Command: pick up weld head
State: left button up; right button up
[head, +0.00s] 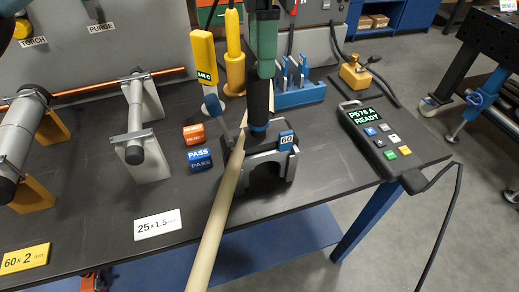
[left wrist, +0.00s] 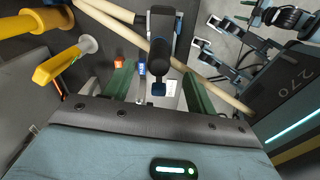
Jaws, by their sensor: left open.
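The gripper is open; I cannot tell if a finger touches the handle. My right gripper is not in view.
A long cream rod (head: 215,235) passes close by the weld head. A blue tool rack (head: 298,95) is behind, a yellow tool (head: 234,60) behind left, a READY pendant (head: 383,140) right.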

aim_at(259, 96)
pick_arm(q)
jog(key=shift+w+f, duration=0.3)
jog(key=shift+f, duration=0.25)
jog(key=shift+s+f, duration=0.1)
jog(key=shift+f, duration=0.25)
jog(key=shift+s+a+f, duration=0.1)
jog(key=shift+f, duration=1.65)
jog(key=shift+s+a+f, duration=0.1)
jog(key=shift+f, duration=1.6)
grip_shut()
